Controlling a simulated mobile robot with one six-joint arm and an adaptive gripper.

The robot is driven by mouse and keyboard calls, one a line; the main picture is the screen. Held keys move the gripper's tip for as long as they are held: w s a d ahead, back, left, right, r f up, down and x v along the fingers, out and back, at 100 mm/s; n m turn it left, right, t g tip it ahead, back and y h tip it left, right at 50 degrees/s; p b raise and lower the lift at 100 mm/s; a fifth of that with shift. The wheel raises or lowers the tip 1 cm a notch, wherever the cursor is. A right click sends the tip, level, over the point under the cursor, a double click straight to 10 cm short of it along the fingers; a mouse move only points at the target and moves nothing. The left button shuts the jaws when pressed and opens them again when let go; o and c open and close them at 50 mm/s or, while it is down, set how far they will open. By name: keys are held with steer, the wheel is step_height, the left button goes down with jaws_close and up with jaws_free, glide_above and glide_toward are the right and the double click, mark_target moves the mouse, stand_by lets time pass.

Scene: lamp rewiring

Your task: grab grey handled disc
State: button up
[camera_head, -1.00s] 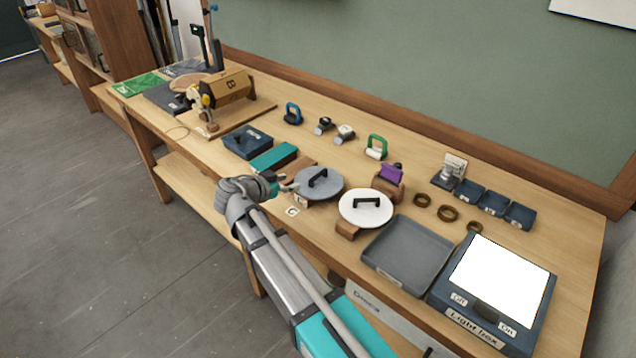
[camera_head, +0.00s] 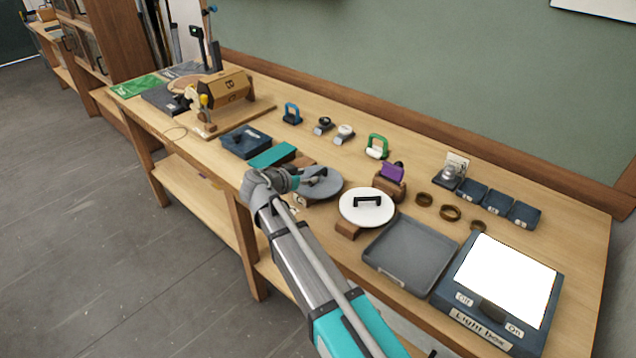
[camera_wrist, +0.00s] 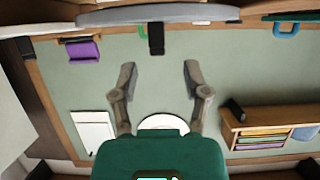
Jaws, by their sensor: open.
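The grey disc (camera_head: 327,187) lies flat on a wooden support on the bench, left of the white disc (camera_head: 366,208). My gripper (camera_head: 298,180) is at its left side and covers part of it and its handle. In the wrist view, which looks upside down, the grey disc (camera_wrist: 158,15) is at the top edge with its black handle (camera_wrist: 156,40). The fingers of my gripper (camera_wrist: 158,68) are spread apart and empty. The handle lines up with the gap between them, just beyond the fingertips.
A teal block (camera_head: 272,155) and a dark blue box (camera_head: 246,142) stand left of the disc. A grey tray (camera_head: 408,250) and a light box (camera_head: 500,285) are to the right. A purple piece (camera_head: 392,172) on a brown stand and a green handle (camera_head: 377,146) are behind.

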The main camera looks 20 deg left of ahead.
mark_target(317, 173)
steer(key=shift+w, duration=0.1)
steer(key=shift+b+x, duration=0.95)
steer(key=shift+x, duration=1.6)
steer(key=shift+d, duration=0.1)
jaws_close()
